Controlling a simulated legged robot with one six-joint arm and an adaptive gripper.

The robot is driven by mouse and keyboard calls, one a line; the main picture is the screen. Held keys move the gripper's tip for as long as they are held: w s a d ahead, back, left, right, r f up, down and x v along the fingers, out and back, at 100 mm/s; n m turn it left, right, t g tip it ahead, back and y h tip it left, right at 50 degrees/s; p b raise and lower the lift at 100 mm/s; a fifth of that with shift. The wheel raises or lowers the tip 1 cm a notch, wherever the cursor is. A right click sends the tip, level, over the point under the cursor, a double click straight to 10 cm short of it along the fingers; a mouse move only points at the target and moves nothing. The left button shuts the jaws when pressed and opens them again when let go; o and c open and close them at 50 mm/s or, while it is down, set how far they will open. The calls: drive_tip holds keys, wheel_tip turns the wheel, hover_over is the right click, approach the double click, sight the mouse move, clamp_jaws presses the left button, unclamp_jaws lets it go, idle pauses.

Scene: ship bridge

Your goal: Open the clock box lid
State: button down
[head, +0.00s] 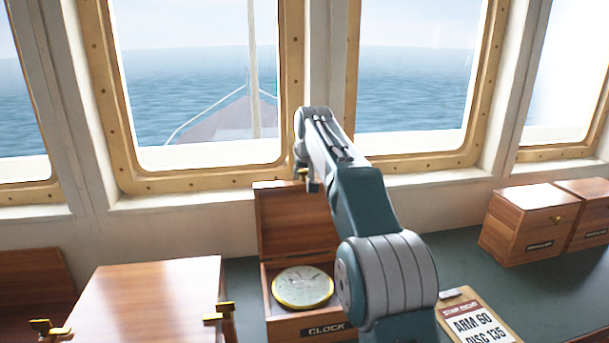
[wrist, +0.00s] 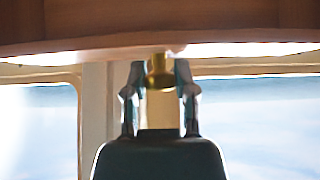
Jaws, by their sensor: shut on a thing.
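The wooden clock box (head: 310,327) stands on the counter with a CLOCK label on its front. Its lid (head: 290,225) is swung up and stands roughly upright at the back, below the window. A round clock (head: 302,287) with a pale dial and brass rim shows inside. My gripper (head: 305,183) is at the lid's top edge, partly hidden by my arm. In the wrist view its two fingers (wrist: 160,98) are closed around the brass knob (wrist: 160,72) at the edge of the wooden lid (wrist: 150,20).
A wooden box (head: 155,295) with brass fittings is at the left. A clipboard card (head: 475,322) lies right of the clock box. Closed wooden boxes (head: 528,222) stand at the far right. Window frames (head: 215,180) rise close behind the lid. The green counter (head: 455,265) has free room at right.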

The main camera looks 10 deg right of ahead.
drive_tip(key=shift+w+r, duration=0.1)
drive_tip(key=shift+r, duration=0.05)
drive_tip(key=shift+c, duration=2)
unclamp_jaws()
drive_tip(key=shift+a, duration=0.1)
drive_tip(key=v, duration=1.1)
drive_tip(key=shift+s+r, duration=0.2)
drive_tip(key=shift+s, duration=0.15)
